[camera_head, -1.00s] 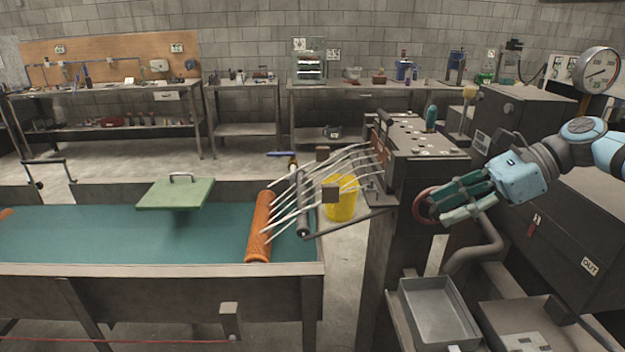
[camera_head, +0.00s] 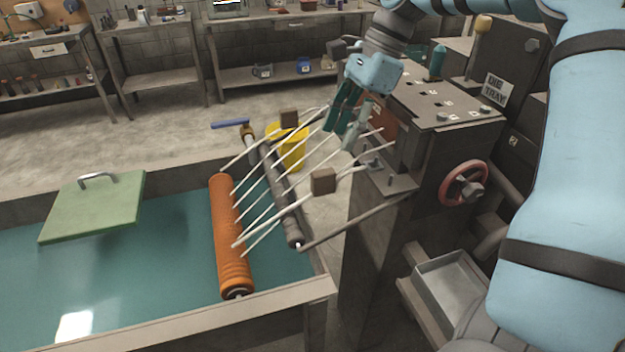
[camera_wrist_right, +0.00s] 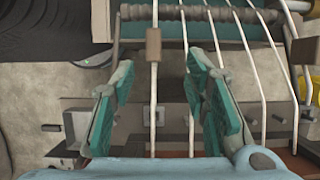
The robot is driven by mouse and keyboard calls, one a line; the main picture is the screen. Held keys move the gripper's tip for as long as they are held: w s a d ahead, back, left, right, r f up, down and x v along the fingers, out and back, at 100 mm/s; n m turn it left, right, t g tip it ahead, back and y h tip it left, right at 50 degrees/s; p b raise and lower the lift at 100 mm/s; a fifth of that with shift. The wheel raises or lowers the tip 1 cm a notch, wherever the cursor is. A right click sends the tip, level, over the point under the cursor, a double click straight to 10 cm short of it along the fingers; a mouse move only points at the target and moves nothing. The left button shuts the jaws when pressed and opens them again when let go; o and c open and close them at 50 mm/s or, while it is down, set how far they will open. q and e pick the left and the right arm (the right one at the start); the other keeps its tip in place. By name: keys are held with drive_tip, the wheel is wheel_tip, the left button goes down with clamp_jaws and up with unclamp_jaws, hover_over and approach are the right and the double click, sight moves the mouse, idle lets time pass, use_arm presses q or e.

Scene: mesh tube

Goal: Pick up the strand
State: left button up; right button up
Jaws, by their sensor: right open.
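Several thin white strands (camera_head: 262,203) run from the dark machine (camera_head: 440,110) on the right, over a grey bar, to an orange ribbed roller (camera_head: 230,235). My right gripper (camera_head: 340,138) is over the machine end of the strands, fingers pointing down, open. In the right wrist view, the open fingers (camera_wrist_right: 158,68) have a strand (camera_wrist_right: 154,110) running lengthwise between them, and another strand (camera_wrist_right: 190,120) lies close to the right finger. I cannot tell whether either finger touches a strand. My left gripper is not in view.
Brown blocks (camera_head: 323,181) sit at the strands; one shows between the fingertips in the right wrist view (camera_wrist_right: 153,45). A water trough (camera_head: 130,250) with a green lid (camera_head: 95,205) lies left. A yellow bucket (camera_head: 293,155) stands behind. A red handwheel (camera_head: 463,185) juts from the machine.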

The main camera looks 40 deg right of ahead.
sight(325, 171)
drive_tip(key=x, duration=1.1)
drive_tip(key=shift+s+a+b, duration=0.35)
drive_tip(key=shift+r, duration=0.1)
clamp_jaws()
